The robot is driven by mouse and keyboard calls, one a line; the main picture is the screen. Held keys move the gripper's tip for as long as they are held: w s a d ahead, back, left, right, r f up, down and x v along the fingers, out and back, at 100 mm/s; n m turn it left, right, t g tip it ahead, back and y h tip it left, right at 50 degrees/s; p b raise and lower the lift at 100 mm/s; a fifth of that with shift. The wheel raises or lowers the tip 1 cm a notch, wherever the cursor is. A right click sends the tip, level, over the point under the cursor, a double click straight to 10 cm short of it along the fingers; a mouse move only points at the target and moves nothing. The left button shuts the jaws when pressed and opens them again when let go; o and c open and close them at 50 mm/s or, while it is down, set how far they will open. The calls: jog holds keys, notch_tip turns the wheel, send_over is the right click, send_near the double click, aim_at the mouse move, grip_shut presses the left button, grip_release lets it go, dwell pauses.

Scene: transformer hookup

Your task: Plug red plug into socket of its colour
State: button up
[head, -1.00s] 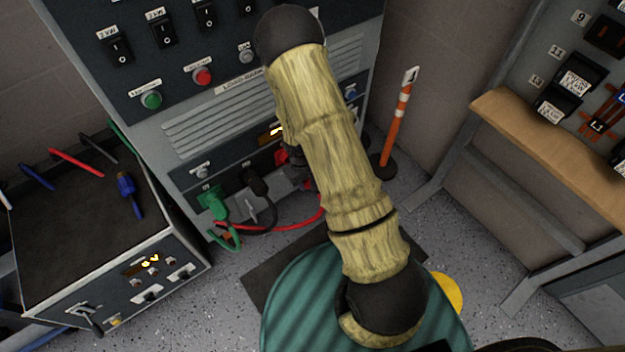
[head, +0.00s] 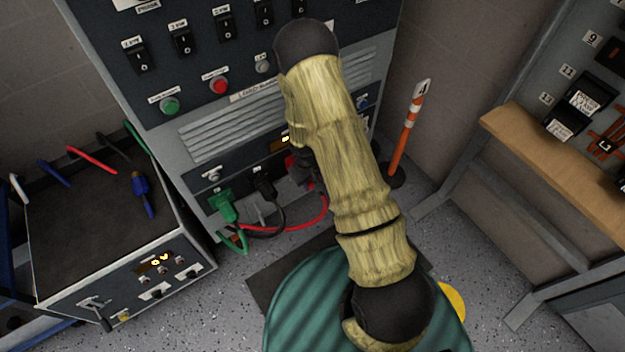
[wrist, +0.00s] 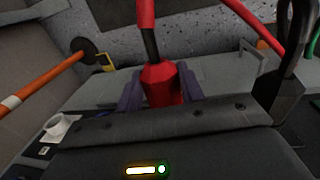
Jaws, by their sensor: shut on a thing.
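The red plug (wrist: 160,86) is in the wrist view, between the two purple-grey fingers of my gripper (wrist: 159,90), which is shut on it. Its cable leaves it at the top of the picture. Its front end is hidden behind the dark panel edge (wrist: 170,128), so I cannot tell whether it is in a socket. No red socket face shows. In the head view, my arm mostly covers the gripper, and the red cable (head: 318,212) curves below the cabinet front.
A green plug (head: 225,203) and a black plug (head: 265,188) sit at the cabinet's lower panel, left of my arm. The black plug also shows close on the right in the wrist view (wrist: 288,88). An orange post (head: 407,135) stands right of the cabinet.

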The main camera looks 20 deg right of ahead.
jog(key=shift+w, duration=0.1)
jog(key=shift+d, duration=0.1)
dwell(0.4)
jog(key=shift+a, duration=0.25)
jog(key=shift+d, duration=0.3)
dwell(0.5)
jog(key=shift+w+a+p, duration=0.3)
jog(key=shift+w+p, duration=0.3)
jog(key=shift+w, duration=0.15)
dwell(0.4)
jog(key=shift+a+p, duration=0.1)
jog(key=shift+p, duration=0.25)
dwell(1.0)
jog(key=shift+w+a, duration=0.3)
jog(key=shift+w, duration=0.45)
dwell(1.3)
